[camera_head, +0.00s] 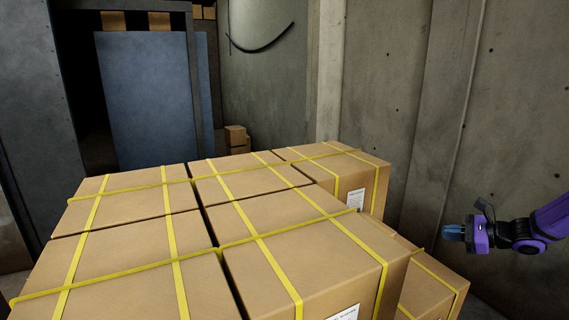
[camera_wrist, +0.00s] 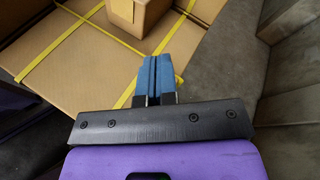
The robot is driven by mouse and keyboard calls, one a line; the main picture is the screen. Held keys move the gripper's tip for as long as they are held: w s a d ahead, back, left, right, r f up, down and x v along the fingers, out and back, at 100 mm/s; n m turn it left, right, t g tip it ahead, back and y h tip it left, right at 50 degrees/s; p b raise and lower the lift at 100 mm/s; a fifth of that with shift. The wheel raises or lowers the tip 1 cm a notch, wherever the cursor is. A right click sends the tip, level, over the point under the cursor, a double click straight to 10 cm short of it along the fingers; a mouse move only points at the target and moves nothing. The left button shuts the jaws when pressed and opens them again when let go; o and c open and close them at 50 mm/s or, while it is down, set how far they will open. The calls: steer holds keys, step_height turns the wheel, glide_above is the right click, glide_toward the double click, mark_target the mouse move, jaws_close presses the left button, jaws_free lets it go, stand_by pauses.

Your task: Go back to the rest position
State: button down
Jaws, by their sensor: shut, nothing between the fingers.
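My gripper (camera_head: 453,232) is at the right of the head view, on my purple arm, pointing left. It is in the air beside the stack of boxes and in front of the concrete wall. In the wrist view my gripper (camera_wrist: 154,72) shows two blue fingers side by side, shut and empty. Beyond the fingers in that view lie cardboard boxes (camera_wrist: 90,50) with yellow straps, apart from the fingers as far as I can tell.
Large cardboard boxes (camera_head: 125,240) bound with yellow straps fill the middle of the head view. A concrete wall (camera_head: 510,120) runs along the right. A blue panel (camera_head: 148,100) stands at the back left, with small boxes (camera_head: 236,136) on the floor behind the stack.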

steer(key=s+a+r+n+g+h, duration=0.35)
steer(key=s+a+r+n, duration=0.25)
steer(key=a+r, duration=0.25)
steer(key=s+a+r+n+g+h, duration=0.2)
steer(key=s+a+r+n+g, duration=0.2)
steer(key=s+a+r+n, duration=0.4)
steer(key=s+a+r+n+t+h, duration=0.1)
steer(key=s+a+r+n+h, duration=0.1)
steer(key=s, duration=0.7)
steer(key=s+a+r+n+t+h, duration=0.2)
steer(key=s+r+n+h, duration=0.1)
steer(key=s+r+n, duration=0.2)
steer(key=shift+s+r+n, duration=0.3)
steer(key=shift+s+r, duration=0.8)
steer(key=shift+s, duration=1.05)
